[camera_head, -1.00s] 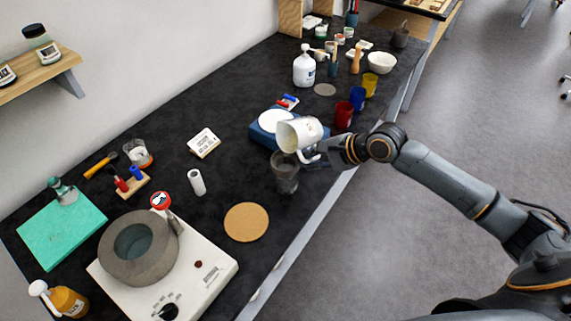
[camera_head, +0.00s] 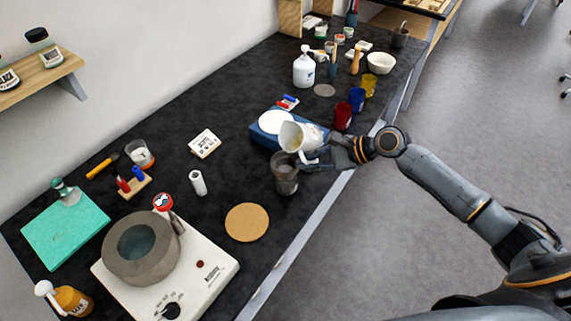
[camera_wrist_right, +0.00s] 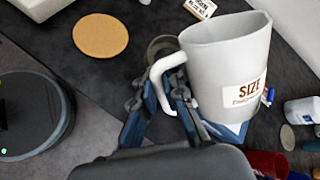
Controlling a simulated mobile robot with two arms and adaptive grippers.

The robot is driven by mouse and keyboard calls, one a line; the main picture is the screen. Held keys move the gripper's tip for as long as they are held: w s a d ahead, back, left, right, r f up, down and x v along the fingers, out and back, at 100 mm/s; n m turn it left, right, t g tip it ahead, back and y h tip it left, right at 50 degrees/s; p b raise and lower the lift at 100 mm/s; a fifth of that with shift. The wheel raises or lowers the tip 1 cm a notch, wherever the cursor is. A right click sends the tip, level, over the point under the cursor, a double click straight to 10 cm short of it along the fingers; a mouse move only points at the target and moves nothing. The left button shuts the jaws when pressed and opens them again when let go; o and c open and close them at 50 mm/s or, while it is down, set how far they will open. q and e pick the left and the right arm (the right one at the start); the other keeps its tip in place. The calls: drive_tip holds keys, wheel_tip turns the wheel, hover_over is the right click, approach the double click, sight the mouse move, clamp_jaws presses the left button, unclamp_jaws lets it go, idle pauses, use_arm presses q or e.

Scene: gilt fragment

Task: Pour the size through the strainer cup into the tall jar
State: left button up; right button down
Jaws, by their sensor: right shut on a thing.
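My right gripper (camera_head: 318,160) is shut on the jug's handle; the wrist view shows the fingers (camera_wrist_right: 160,103) around the handle of the jug (camera_wrist_right: 228,65). The jar stands upright on the dark bench near its front edge. A greyish rim (camera_wrist_right: 160,45) shows partly behind the jug in the wrist view. I cannot make out the strainer cup apart from the jar's top. My left gripper is not in view.
A blue scale (camera_head: 265,138) with a round white plate stands just behind the jug. A cork mat (camera_head: 246,222) lies left of the jar, and a hotplate (camera_head: 215,270) with a grey round pot is farther left. Coloured cups, including a red one (camera_head: 342,117), stand to the right.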

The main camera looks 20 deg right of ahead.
sight(315, 160)
drive_tip(key=shift+a+f+y, duration=0.1)
drive_tip(key=shift+f+y, duration=0.15)
drive_tip(key=shift+y, duration=0.05)
drive_tip(key=shift+r+m+y, duration=0.1)
drive_tip(key=shift+m+y, duration=0.2)
drive_tip(key=shift+m, duration=0.1)
drive_tip(key=shift+w+r+m+y, duration=0.1)
drive_tip(key=shift+r+m+y, duration=0.2)
drive_tip(key=shift+r+y, duration=0.2)
drive_tip(key=shift+f+g, duration=0.1)
drive_tip(key=shift+g, duration=0.2)
drive_tip(key=shift+w+d+f+m+y+b, duration=0.2)
drive_tip(key=shift+w+d+m+y+b, duration=0.1)
drive_tip(key=shift+d+y+b, duration=0.35)
drive_tip(key=f+y+b, duration=0.1)
drive_tip(key=b, duration=0.1)
drive_tip(key=w+d+f+m+y+b, duration=0.1)
drive_tip(key=b, duration=0.1)
drive_tip(key=shift+d+m, duration=0.3)
drive_tip(key=y+b, duration=0.1)
drive_tip(key=d+m+y+b, duration=0.1)
drive_tip(key=b, duration=0.1)
drive_tip(key=shift+w+d+f+m+y, duration=0.2)
drive_tip(key=shift+w+f+m+y, duration=0.1)
drive_tip(key=shift+w+f, duration=0.1)
